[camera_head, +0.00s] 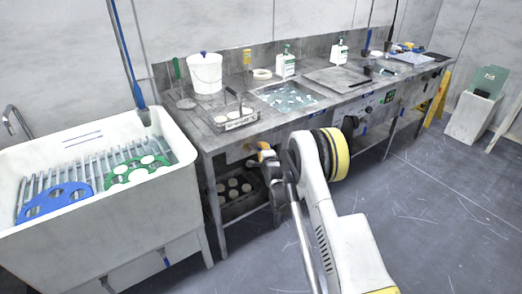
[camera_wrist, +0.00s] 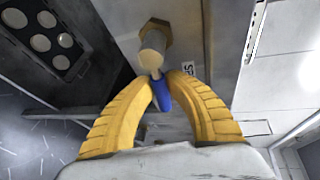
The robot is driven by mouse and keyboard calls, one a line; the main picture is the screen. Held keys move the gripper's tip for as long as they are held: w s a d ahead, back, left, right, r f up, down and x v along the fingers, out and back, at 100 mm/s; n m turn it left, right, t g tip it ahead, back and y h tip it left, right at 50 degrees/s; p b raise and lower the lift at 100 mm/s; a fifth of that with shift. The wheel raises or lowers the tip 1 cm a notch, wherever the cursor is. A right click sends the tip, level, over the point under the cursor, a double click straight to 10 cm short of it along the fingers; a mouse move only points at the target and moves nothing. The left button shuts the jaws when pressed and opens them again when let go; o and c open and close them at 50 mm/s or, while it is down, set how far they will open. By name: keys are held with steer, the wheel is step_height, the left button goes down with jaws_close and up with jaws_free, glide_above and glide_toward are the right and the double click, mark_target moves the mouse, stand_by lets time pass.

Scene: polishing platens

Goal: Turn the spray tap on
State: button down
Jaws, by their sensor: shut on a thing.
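The spray tap (camera_wrist: 152,45) shows in the wrist view as a pale cylindrical body below a brass-coloured hex fitting, on the front of the bench. Its blue lever (camera_wrist: 163,96) hangs between the two yellow fingers of my gripper (camera_wrist: 163,79). The fingertips are closed in on the lever near its upper end, just below the tap body. In the head view my gripper (camera_head: 263,156) is at the bench's front edge, and the tap is mostly hidden there. A label partly reading "SP" (camera_wrist: 187,69) is beside the tap.
A rack holding several pale discs (camera_head: 235,189) sits on the shelf under the bench (camera_head: 216,143). A white sink (camera_head: 95,240) stands to the left. On the bench are a white bucket (camera_head: 205,74) and bottles.

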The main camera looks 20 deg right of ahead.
steer(key=c, duration=1.4)
jaws_free()
steer(key=shift+o, duration=0.2)
steer(key=v, duration=1.2)
